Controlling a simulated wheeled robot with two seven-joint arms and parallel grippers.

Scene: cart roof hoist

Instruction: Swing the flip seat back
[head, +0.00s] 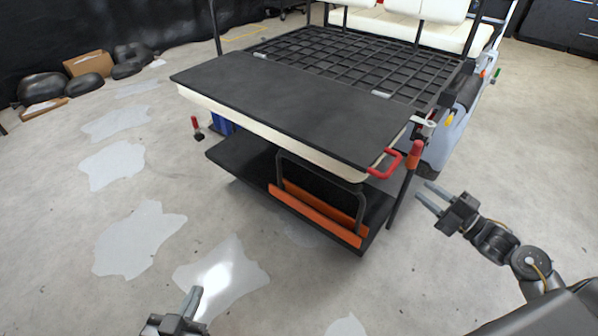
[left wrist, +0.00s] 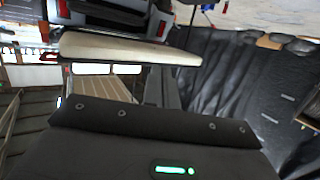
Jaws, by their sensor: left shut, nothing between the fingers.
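The flip seat (head: 295,105) is at the rear of the cart. Its flat black back panel faces up and its cream cushion (head: 255,127) shows beneath. A red loop handle (head: 385,162) sticks out at its right front corner. The cream cushion also shows in the left wrist view (left wrist: 125,47). My left gripper (head: 194,298) is shut and empty, low at the bottom of the head view, well apart from the seat. My right gripper (head: 432,197) has its two fingers apart and empty, to the right of the cart, apart from the red handle.
A black footboard (head: 240,163) with orange strips (head: 318,215) lies below the seat. A red-topped lever (head: 415,155) stands at the cart's right corner. A gridded deck (head: 350,60) and cream front seats (head: 455,35) lie beyond. A cardboard box (head: 88,64) is far left.

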